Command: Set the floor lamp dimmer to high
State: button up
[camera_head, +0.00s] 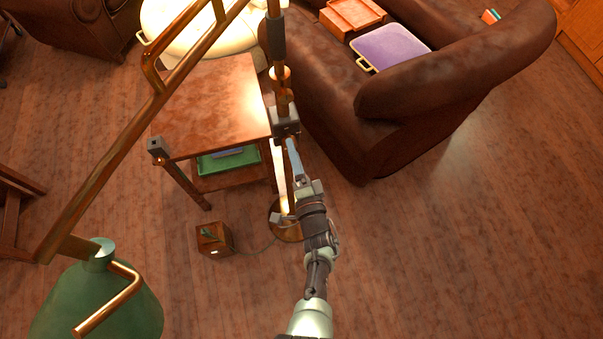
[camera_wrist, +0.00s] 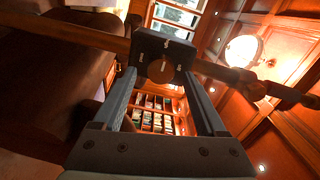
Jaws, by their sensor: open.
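The floor lamp's upright pole (camera_head: 277,40) stands between the side table and the sofa, with its round base (camera_head: 288,232) on the floor. A dark dimmer box (camera_head: 285,121) is fixed on the pole. In the wrist view the dimmer box (camera_wrist: 150,44) shows a round brown knob (camera_wrist: 160,69) with small white marks around it, too small to read. My gripper (camera_head: 291,144) is open just in front of the box. In the wrist view its two fingers (camera_wrist: 160,75) lie on either side of the knob, with gaps visible. Contact cannot be told.
A wooden side table (camera_head: 215,100) stands left of the pole, with a green tray (camera_head: 215,163) below. A brown leather sofa (camera_head: 400,115) is close on the right. A small wooden box (camera_head: 214,239) and a green lampshade (camera_head: 95,300) are at left. Floor at lower right is clear.

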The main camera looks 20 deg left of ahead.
jog(key=p+v, duration=0.4)
jog(key=v, duration=0.7)
jog(key=shift+s, duration=0.25)
jog(key=shift+d, duration=0.15)
